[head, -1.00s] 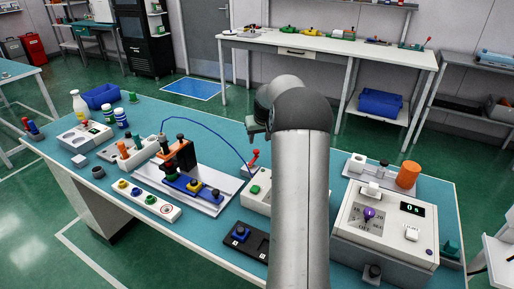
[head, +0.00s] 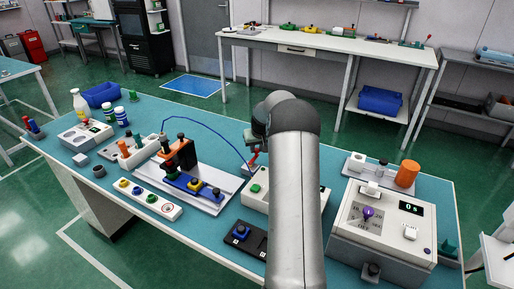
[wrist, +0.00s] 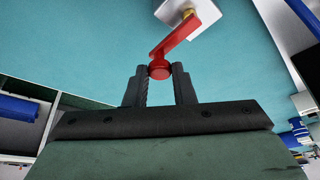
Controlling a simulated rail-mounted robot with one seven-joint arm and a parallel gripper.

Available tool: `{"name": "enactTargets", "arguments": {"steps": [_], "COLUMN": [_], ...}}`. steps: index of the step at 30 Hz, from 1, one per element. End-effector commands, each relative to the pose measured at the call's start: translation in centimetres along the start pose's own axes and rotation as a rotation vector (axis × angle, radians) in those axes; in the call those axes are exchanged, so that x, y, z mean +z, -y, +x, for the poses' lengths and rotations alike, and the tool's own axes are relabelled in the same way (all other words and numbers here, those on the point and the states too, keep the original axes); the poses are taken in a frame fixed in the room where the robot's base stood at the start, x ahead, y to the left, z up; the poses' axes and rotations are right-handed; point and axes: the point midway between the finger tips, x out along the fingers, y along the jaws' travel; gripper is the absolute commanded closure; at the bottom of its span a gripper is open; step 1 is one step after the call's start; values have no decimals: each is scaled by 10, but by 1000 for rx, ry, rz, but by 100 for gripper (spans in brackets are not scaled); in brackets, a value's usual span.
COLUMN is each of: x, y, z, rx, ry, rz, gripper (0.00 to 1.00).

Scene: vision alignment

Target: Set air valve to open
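The air valve is a red lever handle on a small pale base with a brass-coloured stem (wrist: 187,13), seen at the top of the wrist view. Its red handle (wrist: 178,38) runs down and left to a round red end. In the head view the red handle (head: 254,160) shows just below my gripper (head: 257,143), partly hidden by my arm. In the wrist view my gripper (wrist: 160,75) has one finger on each side of the round end, at the fingertips. The fingers are apart by about its width. I cannot tell whether they press on it.
A blue hose (head: 205,122) arcs from the orange-and-black fixture (head: 180,155) toward the valve. A white box with a green button (head: 256,188) stands in front of the valve. A larger timer box (head: 385,220) is to the right. The bench behind the valve is clear.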

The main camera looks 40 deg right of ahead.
Motion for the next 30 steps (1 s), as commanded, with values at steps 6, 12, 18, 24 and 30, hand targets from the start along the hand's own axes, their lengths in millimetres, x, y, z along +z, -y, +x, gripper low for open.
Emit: {"name": "enactTargets", "arguments": {"steps": [6,12,18,24,30], "x": [0,-2,-6,-11,-15], "y": [0,1,5,12,20], "z": [0,1,3,5,6], "rx": [-3,-24,-73,-143,-217], "ry": [0,-1,-2,-3,-4], "rz": [-6,-56,-175,-344,-519], "gripper": [100,100,100,100,100]}}
